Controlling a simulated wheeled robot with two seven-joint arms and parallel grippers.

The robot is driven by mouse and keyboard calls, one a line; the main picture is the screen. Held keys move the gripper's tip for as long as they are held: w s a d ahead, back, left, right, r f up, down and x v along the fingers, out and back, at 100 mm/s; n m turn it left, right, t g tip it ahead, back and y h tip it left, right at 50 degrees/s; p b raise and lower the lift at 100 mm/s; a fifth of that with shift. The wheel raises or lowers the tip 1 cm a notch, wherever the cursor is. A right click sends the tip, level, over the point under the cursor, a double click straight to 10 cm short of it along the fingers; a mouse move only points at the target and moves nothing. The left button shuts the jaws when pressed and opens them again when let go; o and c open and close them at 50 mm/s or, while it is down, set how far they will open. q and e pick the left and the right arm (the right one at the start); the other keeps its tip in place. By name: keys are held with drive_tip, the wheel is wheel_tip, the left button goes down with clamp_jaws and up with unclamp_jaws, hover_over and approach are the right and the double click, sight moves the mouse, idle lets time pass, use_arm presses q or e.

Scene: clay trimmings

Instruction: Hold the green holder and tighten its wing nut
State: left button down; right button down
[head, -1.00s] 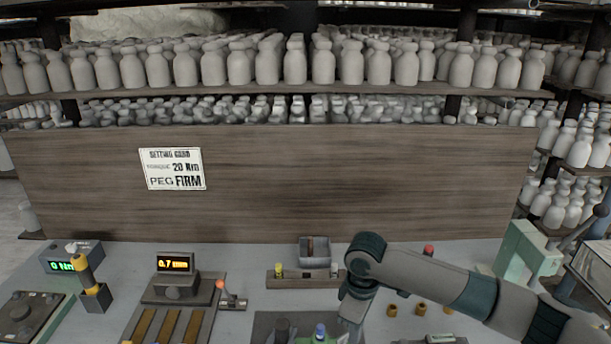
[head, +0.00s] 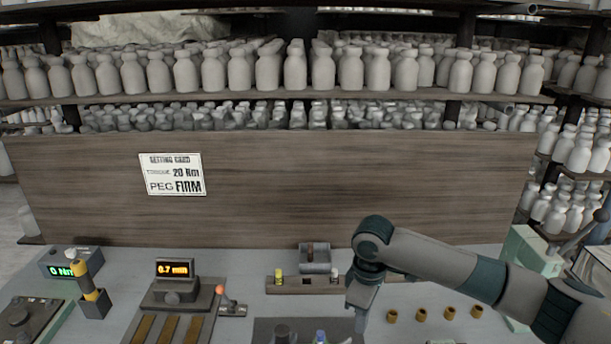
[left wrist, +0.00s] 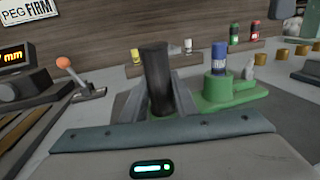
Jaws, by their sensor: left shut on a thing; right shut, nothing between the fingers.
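The green holder (left wrist: 238,97) sits on the bench in the left wrist view, with a blue-topped part (left wrist: 219,58) standing on it. The blue top also shows at the bottom of the head view (head: 320,336). My left gripper (left wrist: 160,100) is shut on a dark upright post (left wrist: 156,70), left of the blue top; the green body reaches close to this post. My right gripper (head: 361,312) is shut and empty, pointing down to the right of the blue top, apart from it. I cannot clearly make out the wing nut's wings.
A setting card (head: 172,174) on the wooden board reads 20 Nm and peg firm. A display (head: 175,268) reads 0.7 mm; another (head: 62,269) reads 0 Nm. A grey bin (head: 314,262) stands behind. Several brass cups (head: 421,315) lie right of my right gripper.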

drive_tip(key=shift+w+d+r, duration=0.1)
drive_tip(key=shift+w+d, duration=0.15)
drive_tip(key=shift+w, duration=0.05)
drive_tip(key=shift+f, duration=3.5)
drive_tip(key=shift+a, duration=0.65)
drive_tip(key=shift+s+a, duration=0.25)
drive_tip(key=shift+s, duration=0.4)
drive_tip(key=shift+s+a, duration=0.15)
drive_tip(key=shift+s, duration=0.05)
drive_tip(key=shift+s+a, duration=0.1)
drive_tip(key=shift+s+d, duration=0.2)
drive_tip(key=shift+s, duration=0.1)
